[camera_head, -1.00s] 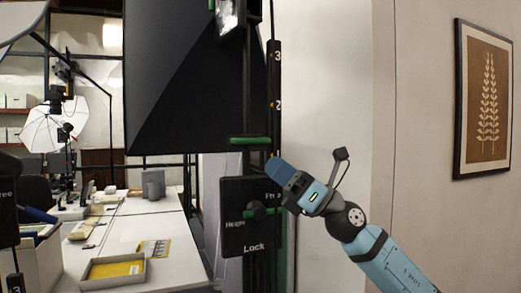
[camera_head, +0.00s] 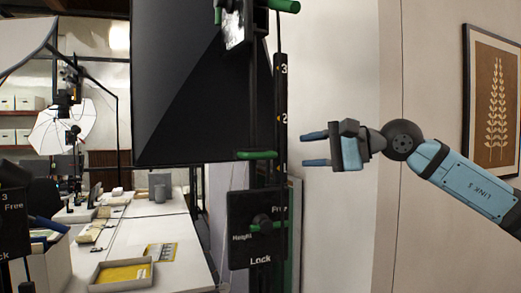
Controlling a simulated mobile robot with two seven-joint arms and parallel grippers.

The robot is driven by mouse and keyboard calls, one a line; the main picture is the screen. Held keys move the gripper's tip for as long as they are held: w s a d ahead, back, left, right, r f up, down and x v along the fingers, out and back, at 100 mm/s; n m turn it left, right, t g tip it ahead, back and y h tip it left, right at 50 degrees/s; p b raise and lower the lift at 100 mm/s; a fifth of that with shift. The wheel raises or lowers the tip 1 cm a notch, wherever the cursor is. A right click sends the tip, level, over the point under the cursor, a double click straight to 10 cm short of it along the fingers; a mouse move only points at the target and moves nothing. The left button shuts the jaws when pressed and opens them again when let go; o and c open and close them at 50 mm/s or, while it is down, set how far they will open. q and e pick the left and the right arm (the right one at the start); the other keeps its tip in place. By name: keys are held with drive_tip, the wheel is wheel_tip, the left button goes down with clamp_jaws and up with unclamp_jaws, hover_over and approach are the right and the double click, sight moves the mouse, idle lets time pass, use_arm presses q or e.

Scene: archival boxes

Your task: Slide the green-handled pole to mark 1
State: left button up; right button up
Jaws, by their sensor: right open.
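The dark upright pole (camera_head: 281,95) stands right of the big black softbox, with marks 3 and 2 on its upper part; mark 1 is not readable. A green handle (camera_head: 257,155) sticks out level below mark 2, and another green handle (camera_head: 285,6) is at the top edge. A black panel (camera_head: 240,247) below reads Free, Height and Lock, with a dark knob in its middle. My right gripper (camera_head: 306,149) is open and empty, its blue fingers pointing left, just right of the pole in the picture and apart from it. My left gripper is not in view.
The black softbox (camera_head: 165,85) fills the upper middle. A white table (camera_head: 185,270) with a yellow-bottomed tray (camera_head: 97,281) lies at left. Part of a second Free/Lock panel (camera_head: 12,215) shows at the left edge. A plain wall and framed picture (camera_head: 493,100) are at right.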

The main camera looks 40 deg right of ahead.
sight(266, 156)
drive_tip(key=p+x, duration=0.3)
drive_tip(key=x, duration=0.8)
drive_tip(key=shift+w+a, duration=0.1)
drive_tip(key=shift+a, duration=0.1)
drive_tip(key=shift+c, duration=0.9)
clamp_jaws()
